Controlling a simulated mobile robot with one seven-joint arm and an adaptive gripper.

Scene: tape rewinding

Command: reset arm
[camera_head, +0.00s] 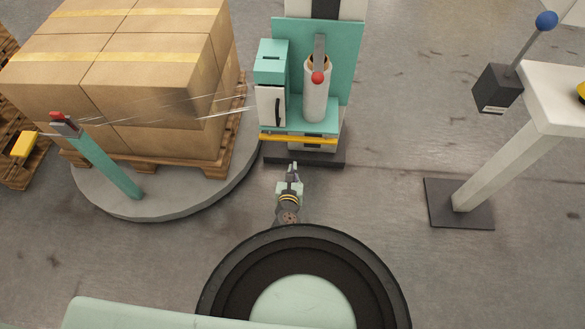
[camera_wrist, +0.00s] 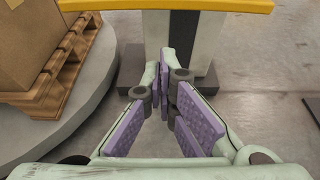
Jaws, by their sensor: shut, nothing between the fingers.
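My gripper (camera_head: 293,168) shows in the head view at the end of my arm, just in front of the base of the green wrapping machine (camera_head: 347,60). In the wrist view my gripper (camera_wrist: 164,90) has its purple-padded fingers together at the tips, with nothing held. It is apart from the machine; the yellow bar (camera_head: 298,139) of the machine lies beyond it and crosses the top of the wrist view (camera_wrist: 190,5).
Stacked cardboard boxes (camera_head: 150,100) stand on a pallet on a round grey turntable (camera_head: 170,205) at left, with clear film stretched to the machine. A green post (camera_head: 110,168) with a red top stands there. A white stand (camera_head: 500,165) with a blue-knobbed lever (camera_head: 545,21) is at right. Floor between is clear.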

